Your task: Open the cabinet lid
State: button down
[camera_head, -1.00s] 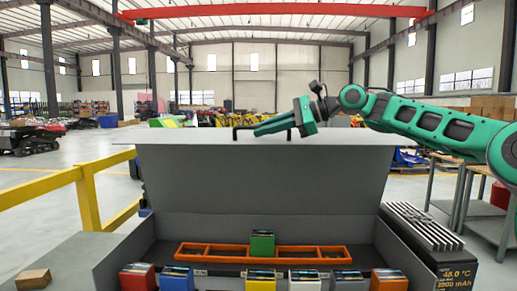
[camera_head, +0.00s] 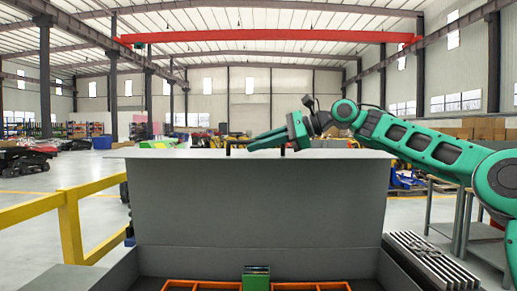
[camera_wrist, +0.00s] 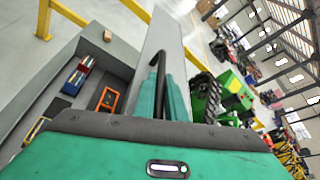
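The cabinet lid (camera_head: 260,200) is grey and stands raised, close to upright, at the back of the open cabinet in the head view. Its black handle (camera_head: 229,148) is at the lid's top edge. My gripper (camera_head: 268,140) is at this handle, with its green fingers reaching left along it. In the wrist view, the black handle (camera_wrist: 160,72) runs between the two green fingers (camera_wrist: 162,97), which appear closed around it. The lid (camera_wrist: 164,35) shows there as a grey panel beyond the fingers. The finger contact is partly hidden by the gripper body.
Inside the cabinet are an orange rack (camera_head: 200,286) and a green block (camera_head: 256,279). A finned grey unit (camera_head: 425,262) stands at the right. A yellow railing (camera_head: 70,225) is at the left, and a grey table (camera_head: 445,205) is behind at the right.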

jog(key=c, duration=1.8)
grip_release()
jog(key=shift+w+d, duration=0.1)
jog(key=shift+d, duration=0.1)
jog(key=shift+c, duration=0.2)
jog(key=shift+a, duration=0.1)
